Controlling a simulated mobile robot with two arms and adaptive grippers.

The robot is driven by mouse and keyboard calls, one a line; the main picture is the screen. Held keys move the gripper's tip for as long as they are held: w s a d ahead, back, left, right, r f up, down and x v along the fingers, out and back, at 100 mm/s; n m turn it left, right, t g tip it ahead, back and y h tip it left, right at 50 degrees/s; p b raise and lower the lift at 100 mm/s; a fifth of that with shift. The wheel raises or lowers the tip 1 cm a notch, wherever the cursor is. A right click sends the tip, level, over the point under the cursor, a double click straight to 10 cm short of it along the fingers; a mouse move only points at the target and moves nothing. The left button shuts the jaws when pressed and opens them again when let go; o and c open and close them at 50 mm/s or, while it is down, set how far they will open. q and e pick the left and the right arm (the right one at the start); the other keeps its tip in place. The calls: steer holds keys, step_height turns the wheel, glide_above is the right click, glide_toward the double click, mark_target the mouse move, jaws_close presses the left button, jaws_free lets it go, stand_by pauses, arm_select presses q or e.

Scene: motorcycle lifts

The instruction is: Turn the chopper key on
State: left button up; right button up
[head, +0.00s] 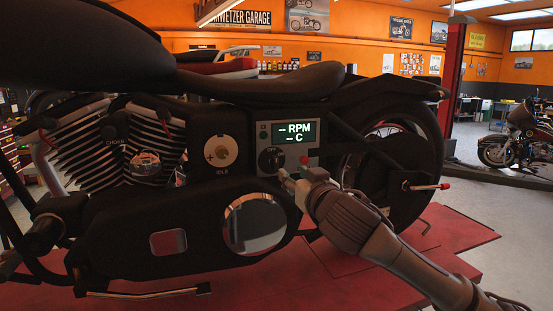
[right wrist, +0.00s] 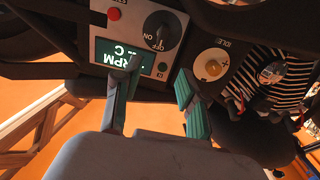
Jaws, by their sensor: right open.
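The black chopper (head: 110,235) fills the head view, side-on. Its grey control panel (head: 297,133) has a lit display (head: 296,132) with green-white RPM and C lines showing dashes. Below the display is the round black key switch (head: 270,160). In the right wrist view the panel is upside down, and the key switch (right wrist: 160,31) shows ON and OFF lettering; which way it points is not clear. My right gripper (head: 293,174) is open just below and right of the switch. Its green-padded fingers (right wrist: 158,72) are apart with nothing between them, short of the switch. My left gripper is not in view.
A red button (head: 304,160) sits right of the switch on the panel. A yellowish idle knob (head: 222,151) is to the left, beside the finned engine (head: 95,145). The rear wheel (head: 400,150) is at right. The bike stands over a red lift (head: 345,290).

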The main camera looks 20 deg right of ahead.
mark_target(276, 160)
steer(key=w+p, duration=0.1)
steer(key=w, duration=0.3)
steer(key=w+p, duration=0.1)
steer(key=w, duration=0.3)
steer(key=w+p, duration=0.1)
steer(key=w, duration=0.3)
steer(key=shift+a, duration=0.25)
steer(key=shift+w+p, duration=0.35)
steer(key=shift+w, duration=0.15)
steer(key=shift+c, duration=0.2)
jaws_close()
